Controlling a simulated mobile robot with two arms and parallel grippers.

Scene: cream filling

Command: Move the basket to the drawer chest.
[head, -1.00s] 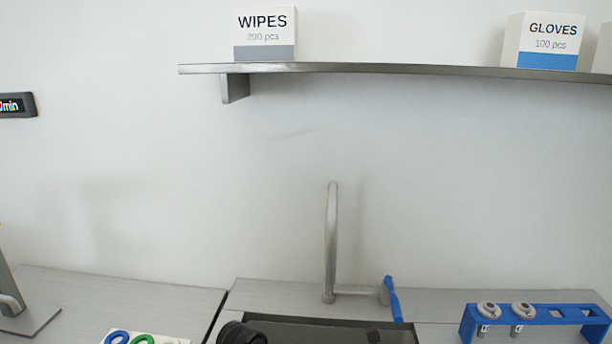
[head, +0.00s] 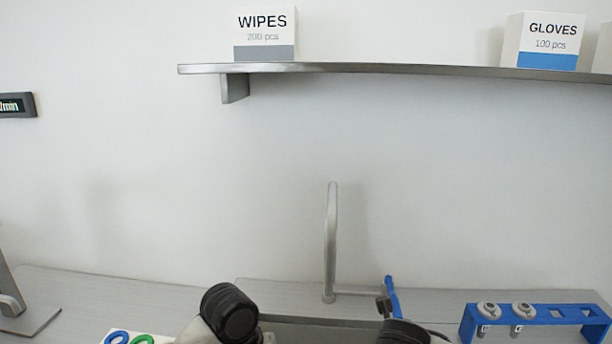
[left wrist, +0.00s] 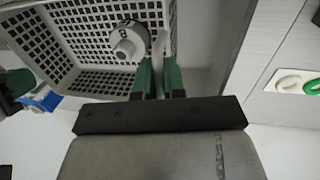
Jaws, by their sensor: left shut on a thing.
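The basket (left wrist: 85,75) is a pale mesh-walled container at the upper left of the left wrist view. A white round piece (left wrist: 128,42) with a dark mark is inside it. Neither the basket nor the gripper fingers show in the head view. No drawer chest is visible.
A tap (head: 331,240) stands behind the sink. A blue rack (head: 535,318) holding two small capped items is at the right. A white tray with blue and green rings (head: 130,338) is at the lower left. A shelf (head: 400,68) with boxes hangs above.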

